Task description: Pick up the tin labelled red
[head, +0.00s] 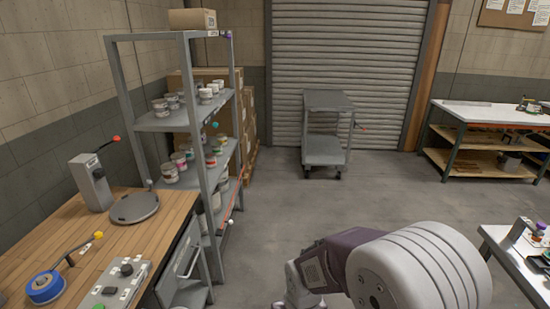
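A grey metal rack (195,122) stands at the left and holds several small tins on its shelves. On its middle shelf, one tin with a reddish band (170,173) stands near the left end. A tin with a pink-red band (179,161) stands just behind it. Another tin with a red band (210,160) stands further right on that shelf. The label words are too small to read, so I cannot tell which tin is labelled red. An arm part of mine fills the lower right. Neither gripper is in view, and both are far from the tins as seen.
A grey cart (325,146) stands by the roller shutter. Tables stand at the right. The floor (290,215) in the middle is clear.

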